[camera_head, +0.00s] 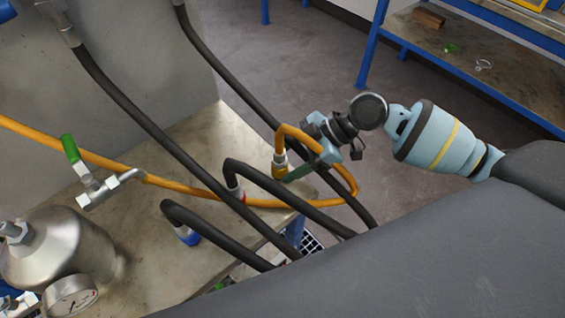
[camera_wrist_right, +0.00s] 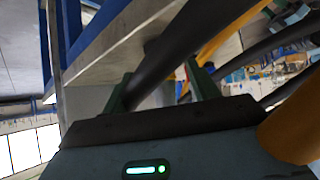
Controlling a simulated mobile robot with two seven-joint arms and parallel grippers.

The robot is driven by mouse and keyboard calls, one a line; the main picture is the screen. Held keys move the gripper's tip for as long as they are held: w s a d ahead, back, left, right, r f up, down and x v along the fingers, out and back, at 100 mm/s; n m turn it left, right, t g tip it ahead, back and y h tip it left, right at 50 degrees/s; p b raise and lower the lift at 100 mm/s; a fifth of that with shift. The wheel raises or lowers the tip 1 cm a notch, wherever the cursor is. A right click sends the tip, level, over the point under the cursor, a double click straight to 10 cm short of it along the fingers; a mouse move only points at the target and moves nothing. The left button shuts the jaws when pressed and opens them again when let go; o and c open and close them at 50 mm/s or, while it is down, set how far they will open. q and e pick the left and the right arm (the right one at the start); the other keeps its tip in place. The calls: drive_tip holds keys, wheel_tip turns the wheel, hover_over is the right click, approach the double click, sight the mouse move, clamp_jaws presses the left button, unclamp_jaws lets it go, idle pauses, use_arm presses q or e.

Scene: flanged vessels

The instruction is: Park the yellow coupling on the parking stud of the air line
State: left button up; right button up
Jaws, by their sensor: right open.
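The yellow coupling (camera_head: 280,168) is the collared end of the orange air hose (camera_head: 350,185). It stands roughly upright near the far right corner of the bench, and whether it sits on a stud is hidden. My right gripper (camera_head: 299,172) is close beside it, a greenish finger reaching towards its lower part. In the right wrist view the two fingers (camera_wrist_right: 160,72) are apart, with a black hose and the orange hose showing behind and between them. No coupling is clearly visible between them there. I cannot make out the parking stud. My left gripper is not in view.
Hoses with a red collar (camera_head: 236,192) and a blue collar (camera_head: 188,236) end on the bench (camera_head: 135,222) nearby. Black hoses cross in front. A green-handled valve (camera_head: 92,180), a steel vessel (camera_head: 62,245) and a gauge (camera_head: 72,296) are at left. Open floor lies behind.

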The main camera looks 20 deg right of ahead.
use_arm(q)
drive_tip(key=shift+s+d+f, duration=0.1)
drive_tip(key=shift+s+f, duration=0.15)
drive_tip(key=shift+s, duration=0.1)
use_arm(e)
drive_tip(key=shift+v, duration=2.7)
